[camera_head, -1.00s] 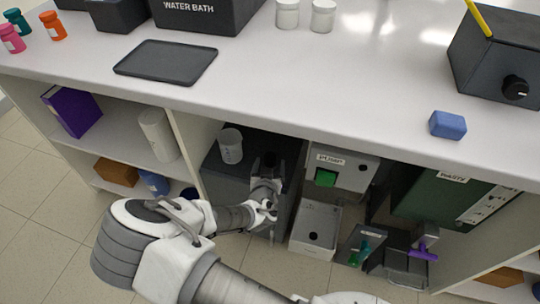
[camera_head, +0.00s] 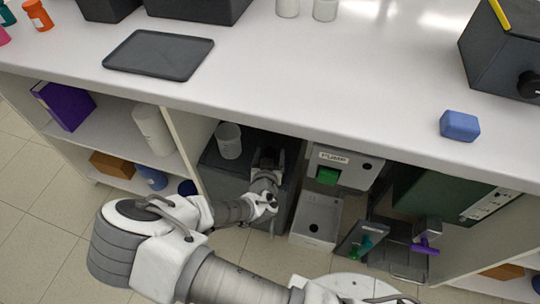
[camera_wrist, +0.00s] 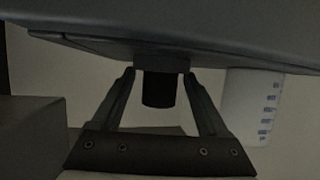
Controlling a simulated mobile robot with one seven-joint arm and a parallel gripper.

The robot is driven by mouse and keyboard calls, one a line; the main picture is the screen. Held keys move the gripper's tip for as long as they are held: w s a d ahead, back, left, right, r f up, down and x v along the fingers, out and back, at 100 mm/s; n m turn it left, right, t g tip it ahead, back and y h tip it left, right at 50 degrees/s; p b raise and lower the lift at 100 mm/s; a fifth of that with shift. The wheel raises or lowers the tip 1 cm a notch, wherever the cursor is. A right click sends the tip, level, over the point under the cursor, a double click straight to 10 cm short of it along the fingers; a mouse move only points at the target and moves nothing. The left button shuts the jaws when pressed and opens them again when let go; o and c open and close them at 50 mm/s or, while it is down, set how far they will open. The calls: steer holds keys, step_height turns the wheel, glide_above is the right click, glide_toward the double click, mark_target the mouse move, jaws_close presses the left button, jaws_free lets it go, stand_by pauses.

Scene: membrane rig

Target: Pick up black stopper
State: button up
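The black stopper (camera_wrist: 158,92) is in the wrist view, between the two fingers of my gripper (camera_wrist: 160,78). The picture seems upside down there, with the stopper standing on the dark grey top of a box (camera_wrist: 215,42). Its wider collar lies level with the fingertips. Gaps show between its narrower part and the fingers, so my gripper looks open around it. Contact at the tips cannot be told. In the head view my gripper (camera_head: 268,158) is inside the lower bay, over the dark grey box (camera_head: 222,172). The stopper cannot be made out there.
A white graduated beaker (camera_head: 229,140) stands close beside my gripper on the same box; it also shows in the wrist view (camera_wrist: 248,108). The white countertop (camera_head: 300,75) overhangs the bay. A shelf divider (camera_head: 186,138) is to the left, a pump unit (camera_head: 343,165) to the right.

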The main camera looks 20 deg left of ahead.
mark_target(270, 151)
jaws_close()
step_height(270, 151, up, 10)
steer(key=p, duration=0.3)
stand_by(0.4)
